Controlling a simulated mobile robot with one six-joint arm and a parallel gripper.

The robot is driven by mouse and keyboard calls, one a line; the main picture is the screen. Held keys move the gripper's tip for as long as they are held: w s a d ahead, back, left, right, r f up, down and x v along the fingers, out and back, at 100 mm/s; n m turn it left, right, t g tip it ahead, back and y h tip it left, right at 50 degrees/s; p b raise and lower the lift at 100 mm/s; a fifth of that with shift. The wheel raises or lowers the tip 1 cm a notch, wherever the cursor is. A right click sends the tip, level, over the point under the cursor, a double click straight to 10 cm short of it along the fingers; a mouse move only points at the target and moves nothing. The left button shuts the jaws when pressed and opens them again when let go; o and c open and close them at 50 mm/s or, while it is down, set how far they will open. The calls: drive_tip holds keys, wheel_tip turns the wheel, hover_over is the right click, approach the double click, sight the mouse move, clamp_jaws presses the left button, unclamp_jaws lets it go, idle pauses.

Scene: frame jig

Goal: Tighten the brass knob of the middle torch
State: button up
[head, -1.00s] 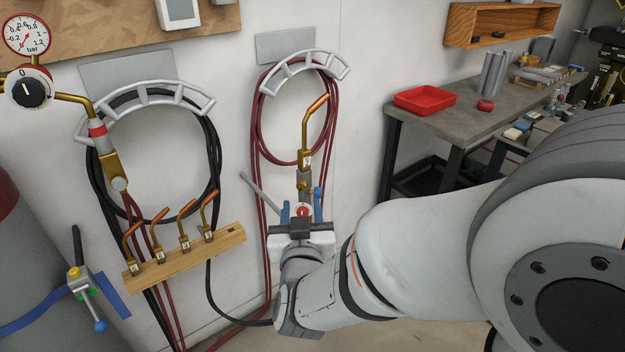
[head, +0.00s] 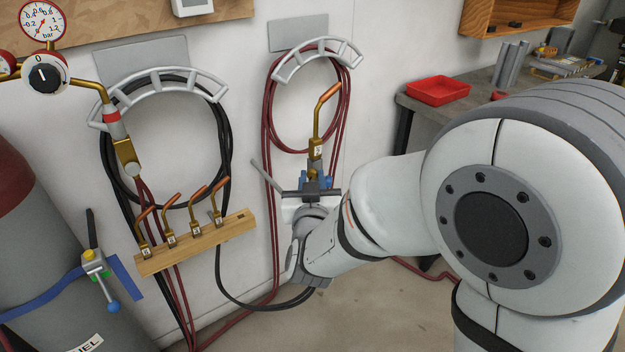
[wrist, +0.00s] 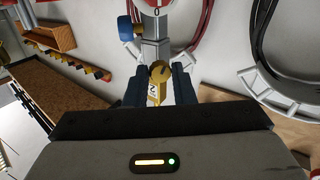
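A torch with a copper tip and a brass body (head: 317,140) stands upright at the right wall hanger, with a small white tag on it. My gripper (head: 312,178) is at its lower end in the head view, where the wrist hides most of the fingers. In the wrist view the two dark fingers of my gripper (wrist: 160,78) stand apart, on either side of a brass knob (wrist: 160,70). The gaps beside the knob are too small to tell whether the fingers touch it. A white tag (wrist: 153,92) shows just below the knob.
A blue valve handle (wrist: 125,28) and a red and white dial (wrist: 158,5) are close beyond the fingers. A wooden rack (head: 200,240) with several small torch tips is to the left. Dark red hose (head: 268,110) hangs around the torch.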

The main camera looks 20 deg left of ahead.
clamp_jaws()
